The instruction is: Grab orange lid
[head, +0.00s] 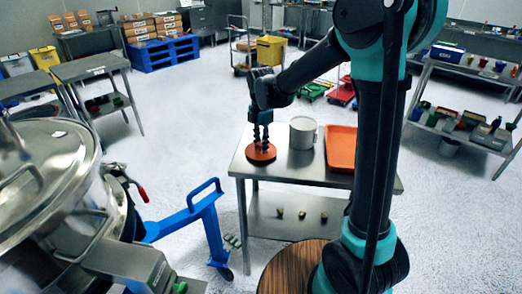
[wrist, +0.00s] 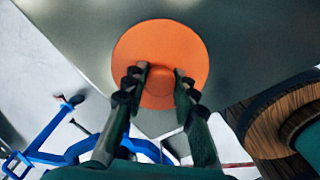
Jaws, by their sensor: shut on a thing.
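The orange lid (head: 261,153) is a round disc at the left end of the metal table (head: 233,165) in the head view. In the wrist view the orange lid (wrist: 160,42) lies flat below me, with a round knob at its near middle. My gripper (head: 263,140) points straight down over it. In the wrist view my gripper (wrist: 166,85) has one finger on each side of the knob and is shut on it. Whether the lid touches the table or hangs just above it, I cannot tell.
A white pot (head: 302,133) stands right beside the lid, and an orange tray (head: 341,148) lies further right. A blue cart frame (head: 205,215) and a large steel sifter (head: 50,190) are at left. A round wooden top (head: 283,270) is in front.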

